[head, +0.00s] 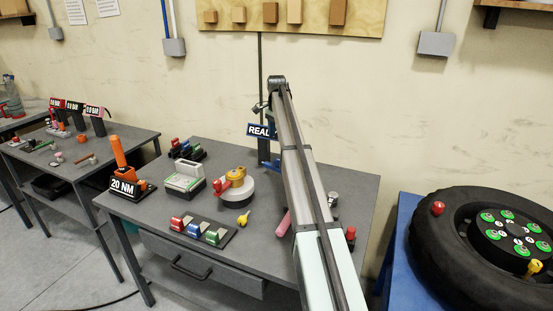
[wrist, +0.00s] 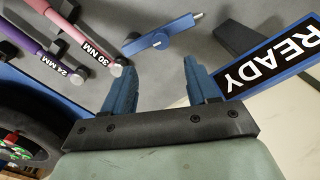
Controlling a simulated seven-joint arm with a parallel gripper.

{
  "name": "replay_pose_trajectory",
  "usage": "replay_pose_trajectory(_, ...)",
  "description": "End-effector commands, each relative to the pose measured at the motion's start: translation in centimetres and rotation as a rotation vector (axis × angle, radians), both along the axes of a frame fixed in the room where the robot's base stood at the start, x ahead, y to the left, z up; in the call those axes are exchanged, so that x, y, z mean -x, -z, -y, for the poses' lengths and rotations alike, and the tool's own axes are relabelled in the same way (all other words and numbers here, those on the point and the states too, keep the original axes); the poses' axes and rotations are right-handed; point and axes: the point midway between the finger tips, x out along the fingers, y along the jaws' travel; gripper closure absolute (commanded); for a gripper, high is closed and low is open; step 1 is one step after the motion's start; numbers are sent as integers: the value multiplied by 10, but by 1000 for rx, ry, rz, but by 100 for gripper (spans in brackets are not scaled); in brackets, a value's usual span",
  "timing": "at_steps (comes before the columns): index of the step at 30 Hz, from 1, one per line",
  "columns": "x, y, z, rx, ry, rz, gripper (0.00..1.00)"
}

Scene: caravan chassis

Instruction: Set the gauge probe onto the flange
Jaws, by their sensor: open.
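My gripper (wrist: 155,78) is open and empty in the wrist view, its two blue fingers spread above the grey table. A blue bar-shaped tool (wrist: 146,44) with a round knob and a silver tip lies on the table beyond the fingers, apart from them; it looks like the gauge probe, but I cannot be sure. In the head view my own arm hides most of the gripper and this area. The black hub face (head: 486,236), with several green numbered discs, is in the tyre at the right; I cannot tell whether it is the flange.
A READY sign (wrist: 271,60) stands close to the right finger. A 30 NM wrench (wrist: 97,48) and a 24 NM wrench (wrist: 56,62) lie at the left. The tyre (head: 440,250) rests on a blue stand. Yellow tool (head: 243,220) and coloured blocks (head: 202,232) occupy the table.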

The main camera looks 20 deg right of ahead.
Motion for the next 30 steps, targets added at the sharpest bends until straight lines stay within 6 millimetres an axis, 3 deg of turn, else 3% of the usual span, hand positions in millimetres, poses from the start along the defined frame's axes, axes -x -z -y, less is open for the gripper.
replay_pose_trajectory(12,1,75,0,-1,-2,0,42)
replay_pose_trajectory(18,0,100,0,0,-3,1,42)
replay_pose_trajectory(30,0,114,0,-1,-3,2,42)
